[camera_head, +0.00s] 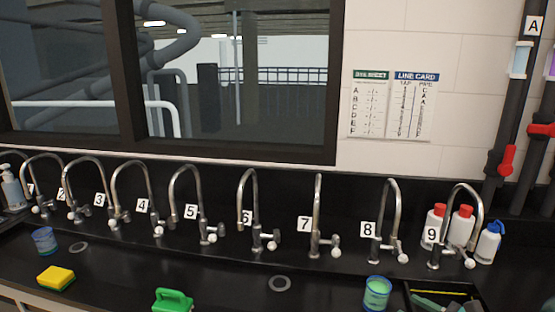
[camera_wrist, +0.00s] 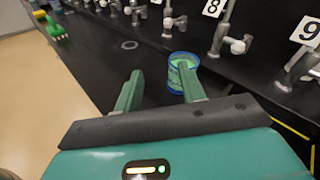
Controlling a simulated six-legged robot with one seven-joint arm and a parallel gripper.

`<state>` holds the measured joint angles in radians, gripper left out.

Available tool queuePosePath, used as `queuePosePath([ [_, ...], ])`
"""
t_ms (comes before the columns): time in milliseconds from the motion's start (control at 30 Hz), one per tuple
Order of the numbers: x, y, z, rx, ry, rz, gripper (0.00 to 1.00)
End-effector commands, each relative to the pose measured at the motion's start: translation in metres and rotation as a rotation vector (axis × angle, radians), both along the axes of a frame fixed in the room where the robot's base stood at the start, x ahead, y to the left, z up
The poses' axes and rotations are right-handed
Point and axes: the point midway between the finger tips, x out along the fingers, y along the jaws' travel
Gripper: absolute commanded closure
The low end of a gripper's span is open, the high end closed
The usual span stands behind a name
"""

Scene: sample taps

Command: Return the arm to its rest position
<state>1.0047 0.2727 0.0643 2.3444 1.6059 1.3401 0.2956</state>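My gripper (camera_wrist: 160,88) shows in the wrist view with its two green fingers spread apart and nothing between them. It is above the black counter (camera_wrist: 110,65). A blue cup with green contents (camera_wrist: 183,70) stands on the counter just beyond the right fingertip; I cannot tell whether they touch. In the head view the same cup (camera_head: 377,293) stands at the front, below tap 8.
Numbered taps, such as tap 7 (camera_head: 317,215), line the back of the counter. A yellow sponge (camera_head: 56,278), a green object (camera_head: 172,300) and a blue cup (camera_head: 45,240) are at the left. Bottles (camera_head: 461,226) and a black tray (camera_head: 470,291) are at the right. Red-handled pipes (camera_head: 507,160) rise there.

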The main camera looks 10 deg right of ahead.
Motion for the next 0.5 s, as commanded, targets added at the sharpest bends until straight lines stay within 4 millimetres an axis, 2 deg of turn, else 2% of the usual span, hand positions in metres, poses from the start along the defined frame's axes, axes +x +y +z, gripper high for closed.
queuePosePath([
  [33, 0.002, 0.021, 0.006, -0.055, 0.007, 0.072, 0.6],
  [167, -0.004, 0.076, 0.015, -0.236, 0.031, 0.281, 0.6],
  [300, -0.027, 0.139, 0.023, -0.513, 0.039, 0.562, 0.6],
  [400, -0.049, 0.172, 0.026, -0.731, 0.025, 0.755, 0.6],
  [500, -0.071, 0.194, 0.03, -0.958, -0.008, 0.932, 0.6],
])
